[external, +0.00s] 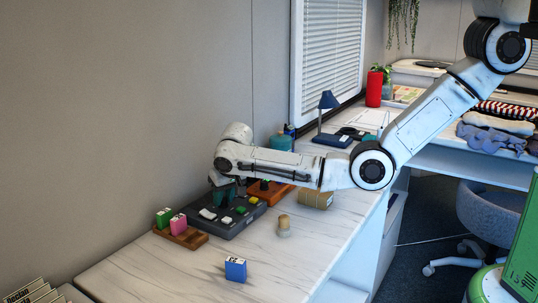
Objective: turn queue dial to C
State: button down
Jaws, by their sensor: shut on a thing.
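A dark grey control panel (206,226) lies on the white marbled counter, against the wall side. It carries pale switches and green and yellow buttons. My gripper (222,193) points down over the panel's left rear part and is shut on the queue dial there. The fingers and wrist hide most of the dial, so its pointer and the letter C cannot be read.
A wooden holder (188,238) with green and pink blocks stands left of the panel. A blue block (235,269) and a peg-like beige piece (284,226) stand in front. An orange-brown box (283,191) and a cardboard box (316,200) sit to the right. The front counter is mostly clear.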

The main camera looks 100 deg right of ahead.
jog(key=c, duration=0.9)
grip_release()
jog(key=v, duration=1)
jog(key=shift+a+r, duration=0.15)
jog(key=shift+r, duration=0.2)
